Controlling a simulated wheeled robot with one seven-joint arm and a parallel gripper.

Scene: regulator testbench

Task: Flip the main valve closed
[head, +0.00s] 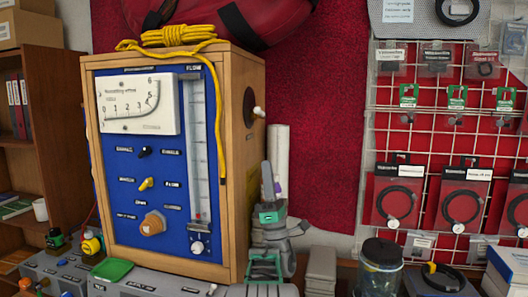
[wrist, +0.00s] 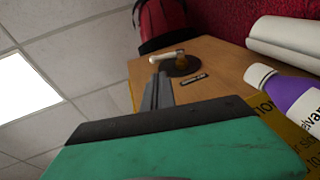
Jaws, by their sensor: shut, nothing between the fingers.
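The main valve appears to be the black round disc (head: 249,108) on the right side of the wooden testbench box, with a short pale-tipped lever (head: 259,112). In the wrist view the disc (wrist: 181,67) and the lever's white end (wrist: 165,58) show beyond my fingers. A small dark label sits beside it, unreadable. My gripper (head: 266,166) points upward beside the box's right side, below the valve in the head view. In the wrist view its fingers (wrist: 157,80) are together and empty, with a visible gap to the lever.
The box's blue panel (head: 120,200) carries a gauge, knobs and a flow tube. Yellow rope (head: 180,35) lies on top. A purple bottle (wrist: 298,104) and white rolls (wrist: 285,40) stand close to my gripper's right. A glass jar (head: 381,268) stands further right.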

